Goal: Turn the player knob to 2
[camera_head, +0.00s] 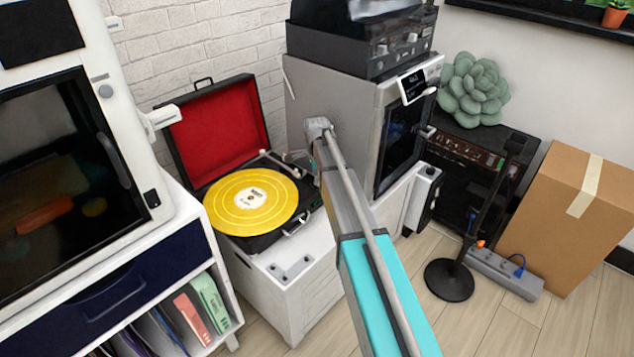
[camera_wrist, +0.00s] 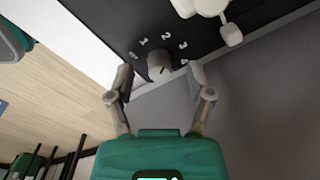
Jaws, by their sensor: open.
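The record player (camera_head: 262,236) is an open case with a red-lined lid and a yellow record (camera_head: 250,203), standing on a white cabinet. In the wrist view its small grey knob (camera_wrist: 160,66) sits on the black deck, with white digits including 1, 2 and 3 around it. A short dark mark on the knob slants to the upper right; the exact digit it points to is unclear. My gripper (camera_wrist: 160,80) is open, one finger on each side of the knob, with no clear contact. In the head view my arm hides the knob and most of the gripper.
The white tonearm (camera_wrist: 205,8) is close beyond the knob; it also shows in the head view (camera_head: 276,160). A grey oven-like machine (camera_head: 340,95) stands right behind my arm. A white-framed machine (camera_head: 150,120) is at left, a cardboard box (camera_head: 570,215) at right.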

